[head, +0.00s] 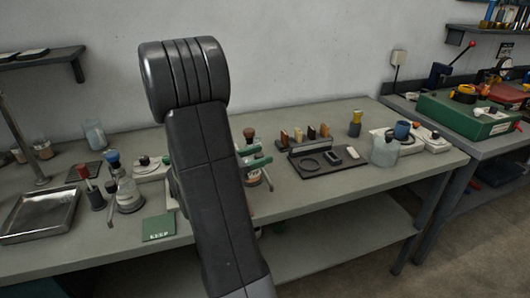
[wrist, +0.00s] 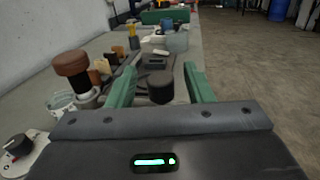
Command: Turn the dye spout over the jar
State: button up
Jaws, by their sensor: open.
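My gripper (head: 260,156) is over the bench's middle, partly hidden by my arm in the head view. In the wrist view its two green fingers (wrist: 160,82) are apart. A short black cylinder (wrist: 160,90) shows between them; I cannot tell whether either finger touches it. A brown knob on a pale collar (wrist: 74,66) stands outside the left finger, and it shows in the head view (head: 249,134). A clear glass rim (wrist: 60,101), possibly the jar, is beside that collar. I cannot tell for certain which part is the dye spout.
A dark tray (head: 313,168) and a rack of small brown-topped pieces (head: 304,140) lie to the right. A cloudy jar (head: 384,150) stands near the bench's right end. A metal tray (head: 42,216), a green KEEP card (head: 159,227) and knobbed fittings occupy the left.

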jog(key=shift+x, duration=1.3)
grip_shut()
